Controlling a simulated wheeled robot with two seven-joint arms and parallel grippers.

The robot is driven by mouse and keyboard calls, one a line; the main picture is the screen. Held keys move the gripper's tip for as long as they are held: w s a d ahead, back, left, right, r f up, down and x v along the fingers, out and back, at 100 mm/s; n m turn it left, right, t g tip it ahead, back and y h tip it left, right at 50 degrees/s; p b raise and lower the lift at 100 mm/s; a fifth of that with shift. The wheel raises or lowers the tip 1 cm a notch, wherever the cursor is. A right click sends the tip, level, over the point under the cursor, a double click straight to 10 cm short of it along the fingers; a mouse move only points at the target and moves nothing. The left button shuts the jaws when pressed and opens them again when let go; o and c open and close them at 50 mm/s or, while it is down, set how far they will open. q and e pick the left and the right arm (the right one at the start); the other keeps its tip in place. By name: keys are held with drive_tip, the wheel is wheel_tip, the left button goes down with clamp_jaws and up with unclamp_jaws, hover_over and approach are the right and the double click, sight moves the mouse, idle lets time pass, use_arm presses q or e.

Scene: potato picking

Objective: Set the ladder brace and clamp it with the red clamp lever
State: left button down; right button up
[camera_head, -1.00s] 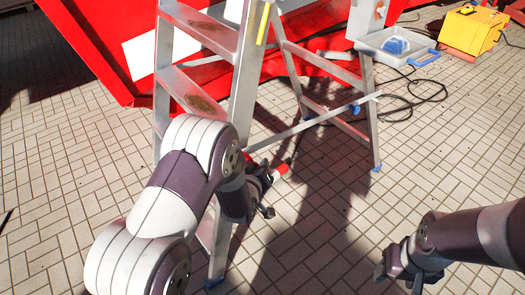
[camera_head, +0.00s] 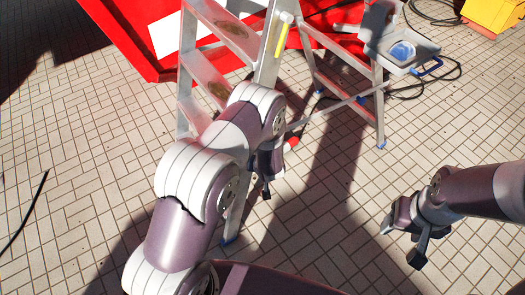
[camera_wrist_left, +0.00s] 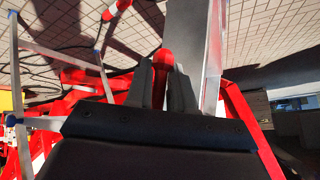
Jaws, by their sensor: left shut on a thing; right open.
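The aluminium ladder (camera_head: 269,48) stands at upper centre in the head view. The thin brace (camera_head: 335,107) slants between its front and rear legs; its left end is partly hidden behind my left arm. My left gripper (camera_head: 262,180) is low beside the ladder's front leg, partly hidden by its own wrist. In the left wrist view, its fingers are shut on the red clamp lever (camera_wrist_left: 163,57), whose rounded red end shows between them. A small red end (camera_head: 293,141) shows just right of my left arm in the head view. My right gripper (camera_head: 402,243) is open and empty over the floor at right.
A grey tray (camera_head: 389,68) with a blue item hangs at the ladder's rear right. A large red container (camera_head: 140,52) stands behind the ladder. A black cable (camera_head: 455,70) lies on the tiles near a yellow box (camera_head: 495,12).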

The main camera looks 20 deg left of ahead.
use_arm(q)
drive_tip(key=shift+s+a+r+g+y+p, duration=0.1)
drive_tip(key=shift+s+a+g+y+p, duration=0.15)
drive_tip(key=shift+g+p, duration=0.5)
use_arm(e)
drive_tip(key=shift+r, duration=1.45)
use_arm(q)
drive_tip(key=shift+m+t, duration=0.25)
drive_tip(key=shift+m, duration=0.05)
drive_tip(key=c, duration=1.2)
unclamp_jaws()
drive_tip(key=p+v, duration=0.3)
drive_tip(key=v, duration=0.9)
drive_tip(key=shift+s+d+r, duration=0.2)
drive_tip(key=shift+s+r, duration=0.05)
use_arm(e)
wheel_tip(320, 180, up, 3)
drive_tip(key=shift+f, duration=0.15)
